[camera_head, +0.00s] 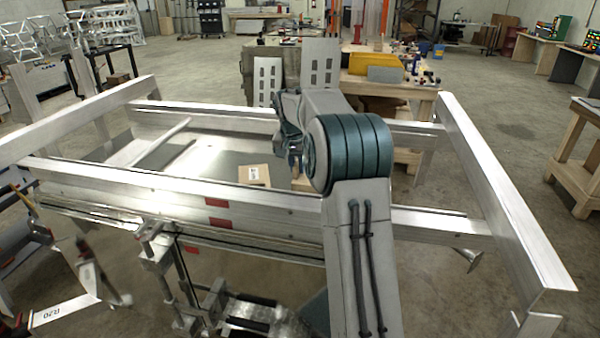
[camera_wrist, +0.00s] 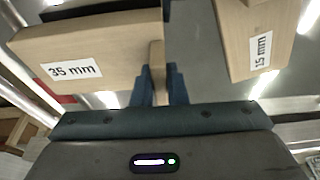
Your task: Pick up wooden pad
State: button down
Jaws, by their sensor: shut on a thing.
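In the wrist view a thin piece of pale wood, the wooden pad (camera_wrist: 157,60), stands edge-on between my fingers. My gripper (camera_wrist: 160,85) is shut on it. A wooden block labelled "35 mm" (camera_wrist: 95,55) lies just left of the fingers; I cannot tell whether it touches the held piece. A wooden block labelled "15 mm" (camera_wrist: 245,45) is to the right, apart from the fingers. In the head view a labelled wooden block (camera_head: 254,175) lies on the metal sheet inside the trailer frame. My arm hides most of another wooden piece (camera_head: 303,184) beside it, and my fingertips.
Aluminium trailer rails (camera_head: 180,185) surround the sheet on the near and far sides, with a cross rail (camera_head: 495,190) at the right. Clamps and a metal stand (camera_head: 165,265) are at the near side. A wooden workbench (camera_head: 400,90) stands behind.

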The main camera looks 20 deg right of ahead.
jog(key=r, duration=0.3)
jog(key=shift+s+d+b, duration=0.15)
jog(key=shift+s+b, duration=0.25)
jog(key=s+d+r+b, duration=0.3)
jog(key=s+r, duration=0.3)
jog(key=s, duration=0.4)
jog(key=shift+s+r, duration=0.25)
jog(key=shift+s+f, duration=0.1)
